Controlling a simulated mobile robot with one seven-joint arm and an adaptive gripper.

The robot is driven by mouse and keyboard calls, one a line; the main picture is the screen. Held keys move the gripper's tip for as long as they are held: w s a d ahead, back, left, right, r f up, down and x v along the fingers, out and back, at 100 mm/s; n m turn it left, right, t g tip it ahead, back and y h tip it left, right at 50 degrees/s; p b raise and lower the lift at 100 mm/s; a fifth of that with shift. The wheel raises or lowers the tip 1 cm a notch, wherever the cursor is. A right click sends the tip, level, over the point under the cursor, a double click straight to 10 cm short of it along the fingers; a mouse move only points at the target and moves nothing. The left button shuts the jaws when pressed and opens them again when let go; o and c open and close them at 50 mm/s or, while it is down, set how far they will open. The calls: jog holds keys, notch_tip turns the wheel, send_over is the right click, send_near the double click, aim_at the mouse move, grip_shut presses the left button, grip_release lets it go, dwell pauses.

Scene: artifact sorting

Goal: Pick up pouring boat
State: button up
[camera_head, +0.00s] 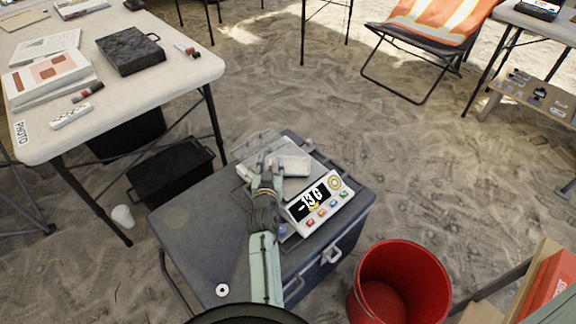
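My gripper (269,165) reaches across the top of a dark grey case (190,235), over the back of a digital scale (320,207) with a lit display that seems to show a negative number. A pale, shallow, tray-like piece (293,160) lies at the fingertips, with a clear, see-through part (258,143) behind and left of it. I cannot tell which of these is the pouring boat or whether one is the scale's pan. The fingers overlap the pale piece. Their gap and any contact are too small to make out.
A red bucket (430,270) stands right of the case. A white table (180,75) with papers, markers and a black box (130,50) is at the upper left. A white cup (122,216) lies on the sand. A metal washer-like disc (222,290) lies on the case.

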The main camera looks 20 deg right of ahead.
grip_shut()
jog(key=shift+r, duration=0.1)
dwell(0.3)
